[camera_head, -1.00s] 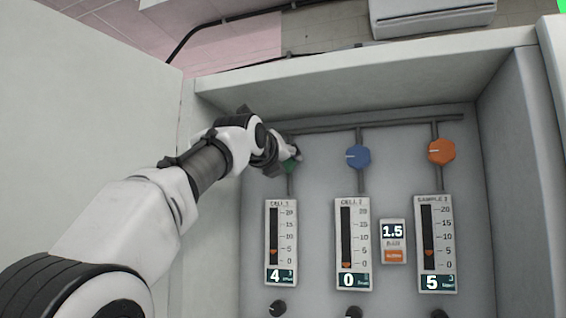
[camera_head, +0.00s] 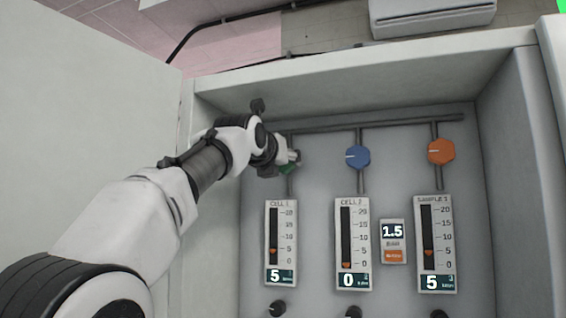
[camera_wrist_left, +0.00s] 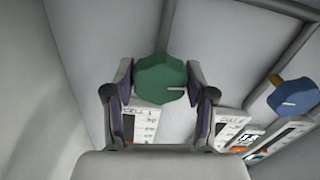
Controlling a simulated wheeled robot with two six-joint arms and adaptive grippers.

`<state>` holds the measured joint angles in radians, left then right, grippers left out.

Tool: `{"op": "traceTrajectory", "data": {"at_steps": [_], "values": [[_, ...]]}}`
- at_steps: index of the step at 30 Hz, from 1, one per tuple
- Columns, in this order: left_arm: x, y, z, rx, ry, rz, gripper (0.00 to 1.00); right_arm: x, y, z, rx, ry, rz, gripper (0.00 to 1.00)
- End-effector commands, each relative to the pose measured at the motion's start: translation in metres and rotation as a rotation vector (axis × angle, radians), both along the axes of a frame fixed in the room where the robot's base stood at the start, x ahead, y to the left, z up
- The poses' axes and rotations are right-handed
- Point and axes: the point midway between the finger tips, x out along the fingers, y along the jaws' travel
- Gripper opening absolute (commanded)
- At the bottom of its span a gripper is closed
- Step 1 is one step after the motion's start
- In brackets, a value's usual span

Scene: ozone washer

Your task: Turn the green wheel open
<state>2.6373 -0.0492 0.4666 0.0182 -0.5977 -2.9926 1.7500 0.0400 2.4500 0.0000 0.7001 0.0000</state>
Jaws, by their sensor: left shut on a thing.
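The green wheel (camera_wrist_left: 160,80) is in the left wrist view, between the two fingers of my left gripper (camera_wrist_left: 160,85). Its white pointer mark points right in that view. In the head view the green wheel (camera_head: 290,167) is mostly hidden behind my left gripper (camera_head: 288,160), at the upper left of the panel. My left gripper is shut on the wheel. The CELL 1 meter (camera_head: 281,242) below it reads 5. My right gripper is in neither view.
A blue wheel (camera_head: 357,157) and an orange wheel (camera_head: 441,151) sit to the right on the same panel. Below them are the CELL 2 meter (camera_head: 352,245), reading 0, and the SAMPLE meter (camera_head: 435,244), reading 5. Cabinet walls enclose the panel at left, right and top.

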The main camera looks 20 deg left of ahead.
Motion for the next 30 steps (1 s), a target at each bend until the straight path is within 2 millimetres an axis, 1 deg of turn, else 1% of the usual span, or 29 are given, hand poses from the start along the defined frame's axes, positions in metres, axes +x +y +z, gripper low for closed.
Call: {"op": "traceTrajectory", "data": {"at_steps": [2, 3, 4, 13, 17, 20, 23, 30], "values": [[0.001, 0.000, -0.002, 0.000, 0.005, -0.001, 0.20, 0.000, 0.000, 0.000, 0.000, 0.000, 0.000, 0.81], [0.001, 0.000, -0.002, 0.000, 0.005, -0.001, 0.69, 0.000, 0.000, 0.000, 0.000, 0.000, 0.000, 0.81], [0.001, 0.000, -0.002, -0.001, 0.005, -0.001, 0.80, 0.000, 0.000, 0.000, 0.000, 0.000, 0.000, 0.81], [0.000, 0.000, -0.001, -0.001, 0.002, 0.000, 0.81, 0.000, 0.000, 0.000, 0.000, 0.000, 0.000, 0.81], [-0.004, 0.000, 0.000, -0.001, 0.001, 0.000, 0.81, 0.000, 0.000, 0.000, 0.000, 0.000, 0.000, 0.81], [-0.012, 0.000, 0.001, -0.001, 0.002, 0.000, 0.81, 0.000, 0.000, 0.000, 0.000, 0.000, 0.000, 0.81], [-0.025, 0.001, 0.000, -0.001, 0.003, 0.001, 0.81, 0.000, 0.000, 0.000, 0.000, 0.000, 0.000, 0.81], [-0.064, 0.002, -0.001, -0.002, 0.002, 0.003, 0.81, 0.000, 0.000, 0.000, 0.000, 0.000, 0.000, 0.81]]}}
